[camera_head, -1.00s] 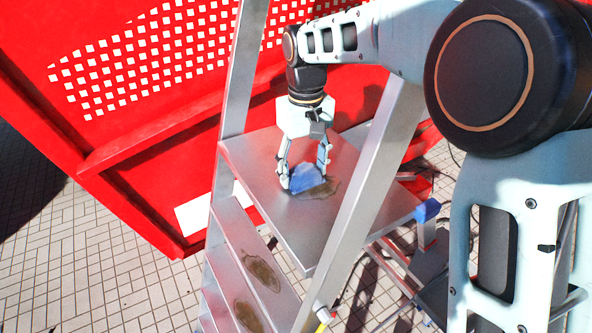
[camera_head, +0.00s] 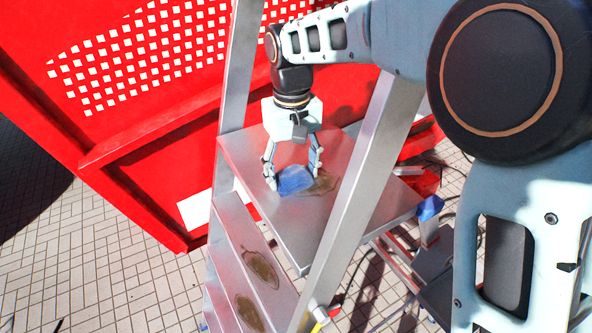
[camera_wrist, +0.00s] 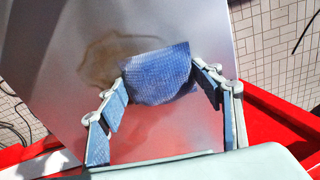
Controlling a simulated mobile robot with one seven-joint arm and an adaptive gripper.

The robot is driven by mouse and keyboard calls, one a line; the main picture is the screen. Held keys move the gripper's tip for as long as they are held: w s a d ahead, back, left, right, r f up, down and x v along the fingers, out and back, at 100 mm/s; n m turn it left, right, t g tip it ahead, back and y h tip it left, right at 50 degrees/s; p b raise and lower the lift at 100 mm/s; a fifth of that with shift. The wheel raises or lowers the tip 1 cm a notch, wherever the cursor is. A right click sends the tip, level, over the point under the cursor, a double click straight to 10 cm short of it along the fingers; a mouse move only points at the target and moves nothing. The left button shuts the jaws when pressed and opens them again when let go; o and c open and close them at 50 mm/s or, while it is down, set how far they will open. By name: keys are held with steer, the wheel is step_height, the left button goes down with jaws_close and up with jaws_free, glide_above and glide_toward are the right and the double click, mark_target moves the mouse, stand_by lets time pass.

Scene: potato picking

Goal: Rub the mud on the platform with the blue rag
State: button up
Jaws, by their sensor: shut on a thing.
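The blue rag (camera_head: 295,181) is between the fingers of my gripper (camera_head: 292,177), low over the metal platform (camera_head: 240,158) of the ladder. In the wrist view my gripper (camera_wrist: 160,87) is shut on the rag (camera_wrist: 158,72), one finger at each side of it. The brown mud (camera_head: 324,184) lies on the platform just right of the rag. In the wrist view the mud (camera_wrist: 98,58) shows beyond and to the left of the rag, which covers part of it.
Two ladder steps below carry more brown mud patches (camera_head: 260,268). A slanted ladder rail (camera_head: 365,160) stands right of my gripper, another rail (camera_head: 238,80) at left. A red panel (camera_head: 150,150) stands behind. Tiled floor (camera_head: 100,270) lies below.

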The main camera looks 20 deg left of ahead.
steer(key=shift+s+a+f+g, duration=0.15)
steer(key=shift+s+f, duration=0.2)
steer(key=shift+s, duration=0.2)
steer(key=shift+s+d+f+g, duration=0.15)
steer(key=shift+s+f, duration=0.15)
steer(key=shift+s, duration=0.2)
steer(key=shift+c, duration=0.3)
steer(key=shift+a, duration=0.1)
steer(key=shift+s+a+r+p, duration=0.1)
steer(key=shift+r+p, duration=0.25)
steer(key=shift+r, duration=0.15)
steer(key=shift+s+a+r+p, duration=0.1)
steer(key=shift+r+p, duration=0.2)
steer(key=shift+r, duration=0.15)
steer(key=shift+w+a+r, duration=0.15)
steer(key=shift+r, duration=0.2)
steer(key=shift+w+r, duration=0.2)
steer(key=shift+r, duration=1.75)
steer(key=shift+r, duration=1.55)
